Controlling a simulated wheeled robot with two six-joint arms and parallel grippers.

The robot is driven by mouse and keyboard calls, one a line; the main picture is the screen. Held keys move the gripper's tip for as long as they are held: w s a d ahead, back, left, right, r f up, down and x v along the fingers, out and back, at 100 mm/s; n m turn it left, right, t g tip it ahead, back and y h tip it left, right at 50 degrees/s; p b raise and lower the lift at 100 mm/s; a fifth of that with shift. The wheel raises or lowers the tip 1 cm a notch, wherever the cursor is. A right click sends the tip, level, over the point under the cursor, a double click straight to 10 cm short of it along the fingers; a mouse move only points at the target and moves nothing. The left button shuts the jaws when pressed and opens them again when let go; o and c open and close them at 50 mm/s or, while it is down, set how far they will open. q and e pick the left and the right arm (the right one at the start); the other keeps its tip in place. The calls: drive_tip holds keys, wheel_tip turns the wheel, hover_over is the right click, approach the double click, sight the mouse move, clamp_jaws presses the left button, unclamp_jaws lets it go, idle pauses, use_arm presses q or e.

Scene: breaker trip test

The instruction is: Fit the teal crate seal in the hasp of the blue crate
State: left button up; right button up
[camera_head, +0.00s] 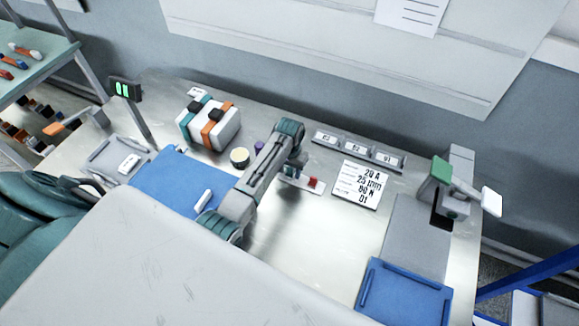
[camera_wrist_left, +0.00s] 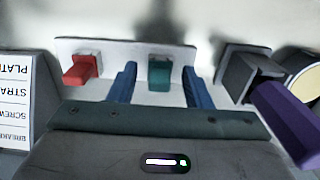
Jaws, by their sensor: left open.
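A small teal piece that looks like the crate seal (camera_wrist_left: 159,73) stands in a white holder (camera_wrist_left: 112,50) in the left wrist view. My left gripper (camera_wrist_left: 160,85) is open, with one blue finger on each side of the teal piece and gaps left between. In the head view my left arm reaches over the table, and its gripper (camera_head: 291,172) is over the holder, largely hidden by the arm. A blue open tray-like container (camera_head: 405,292) lies at the table's front right; I cannot tell whether it is the blue crate. No hasp can be made out. My right gripper is not in view.
A red piece (camera_wrist_left: 80,70) stands in the same holder. A purple-handled object (camera_wrist_left: 287,122) and a round pot (camera_head: 239,157) are close by. A strapped white box (camera_head: 208,122), blue mat (camera_head: 165,185), labelled card (camera_head: 359,185) and green-topped fixture (camera_head: 441,170) surround the arm.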

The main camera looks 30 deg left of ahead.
sight(289, 169)
use_arm(q)
drive_tip(key=r+b, duration=0.3)
drive_tip(key=r, duration=0.2)
drive_tip(key=shift+a+b, duration=0.2)
drive_tip(key=shift+b, duration=0.1)
wheel_tip(289, 169, up, 5)
drive_tip(key=shift+f+b, duration=0.15)
drive_tip(key=shift+b, duration=0.15)
drive_tip(key=shift+s+r, duration=0.1)
drive_tip(key=shift+r, duration=0.5)
